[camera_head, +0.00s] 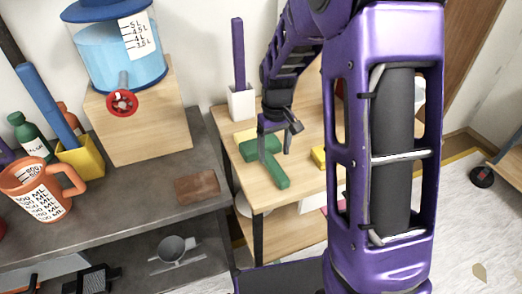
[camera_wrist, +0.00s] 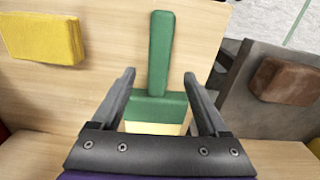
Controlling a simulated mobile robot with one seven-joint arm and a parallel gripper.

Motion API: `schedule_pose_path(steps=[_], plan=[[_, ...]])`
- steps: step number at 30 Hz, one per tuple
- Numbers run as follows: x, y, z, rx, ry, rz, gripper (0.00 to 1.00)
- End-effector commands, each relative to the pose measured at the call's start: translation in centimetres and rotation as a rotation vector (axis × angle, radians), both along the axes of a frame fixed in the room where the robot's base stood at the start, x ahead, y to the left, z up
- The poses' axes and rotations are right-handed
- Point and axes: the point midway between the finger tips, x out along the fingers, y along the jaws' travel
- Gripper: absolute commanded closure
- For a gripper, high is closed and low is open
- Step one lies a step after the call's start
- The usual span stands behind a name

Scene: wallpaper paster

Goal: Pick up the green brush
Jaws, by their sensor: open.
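The green brush (camera_head: 268,165) lies on the light wooden table (camera_head: 241,184), its handle toward the front and its pale yellow bristles toward the back wall. In the wrist view the brush (camera_wrist: 160,55) has its handle pointing up the picture and its wide head lower down. My gripper (camera_head: 276,146) is over the brush, fingers pointing down. In the wrist view my gripper (camera_wrist: 159,76) is open, with one finger on each side of the brush in the picture. The fingers look clear of it; their exact height above the table is hard to tell.
A yellow block (camera_wrist: 42,40) lies on the same table. A white holder (camera_head: 241,103) with a purple stick stands behind the brush. A brown block (camera_head: 197,187) lies on the grey bench to the left, near a wooden box (camera_head: 140,124) bearing a blue water dispenser (camera_head: 118,55).

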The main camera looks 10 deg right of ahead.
Motion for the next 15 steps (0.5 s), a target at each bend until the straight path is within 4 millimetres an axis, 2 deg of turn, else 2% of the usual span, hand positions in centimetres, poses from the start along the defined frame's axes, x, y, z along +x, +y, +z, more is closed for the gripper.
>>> schedule_pose_path(steps=[5,12,15], plan=[[-0.1,-0.1,-1.2,0.000,0.001,0.000,0.22],[-0.5,-0.3,-4.8,0.000,0.002,-0.001,0.22],[-0.5,-0.3,-5.5,0.000,0.000,0.000,0.22]])
